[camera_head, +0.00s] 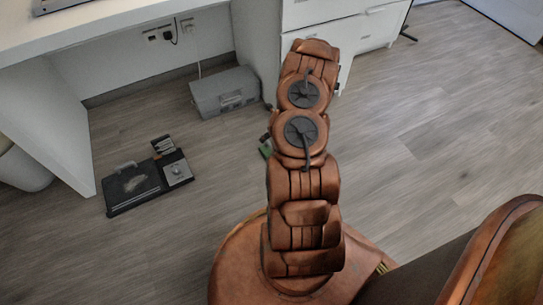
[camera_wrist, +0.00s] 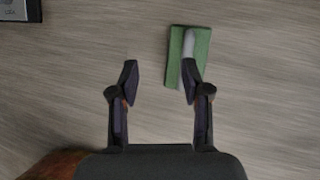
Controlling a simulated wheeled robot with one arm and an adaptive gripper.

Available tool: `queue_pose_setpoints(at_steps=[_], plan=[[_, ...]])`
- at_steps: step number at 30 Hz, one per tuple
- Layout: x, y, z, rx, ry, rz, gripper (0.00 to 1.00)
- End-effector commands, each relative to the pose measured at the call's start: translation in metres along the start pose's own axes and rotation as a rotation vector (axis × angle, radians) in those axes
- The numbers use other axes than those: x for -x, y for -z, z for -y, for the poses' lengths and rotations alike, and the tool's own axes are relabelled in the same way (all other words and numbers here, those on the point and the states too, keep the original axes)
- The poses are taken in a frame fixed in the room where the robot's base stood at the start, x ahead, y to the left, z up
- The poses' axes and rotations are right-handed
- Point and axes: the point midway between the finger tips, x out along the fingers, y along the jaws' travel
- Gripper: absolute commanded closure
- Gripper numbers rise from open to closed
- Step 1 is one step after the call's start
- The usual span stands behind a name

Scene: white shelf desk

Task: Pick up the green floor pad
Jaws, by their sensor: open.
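The green floor pad (camera_wrist: 201,52) is a small green rectangle with a pale grey strip along its middle. In the wrist view it lies on the wood floor, ahead of and partly behind my right fingertip. My gripper (camera_wrist: 160,82) is open and empty, its two dark fingers pointing toward the floor, with the pad right of the gap's middle. In the head view only a small green part of the pad (camera_head: 265,150) shows beside my arm; the rest is hidden by the arm, and my gripper is mostly hidden there too.
A dark tray-like device (camera_head: 120,197) lies on the floor at left. A grey toolbox (camera_head: 225,93) stands under the white desk (camera_head: 110,38). White drawers (camera_head: 365,28) stand at the back. The floor at right is clear. A dark object's corner (camera_wrist: 20,10) shows in the wrist view.

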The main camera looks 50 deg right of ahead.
Motion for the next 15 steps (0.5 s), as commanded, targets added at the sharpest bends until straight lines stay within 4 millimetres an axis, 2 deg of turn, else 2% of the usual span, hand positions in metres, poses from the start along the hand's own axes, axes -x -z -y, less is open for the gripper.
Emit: queue_pose_setpoints(at_steps=[1,6,15], plan=[[-0.009,0.015,0.01,-0.041,0.014,-0.012,0.53],[-0.018,0.035,0.028,-0.119,0.045,-0.027,0.53],[-0.043,0.038,0.032,-0.127,0.05,-0.03,0.53]])
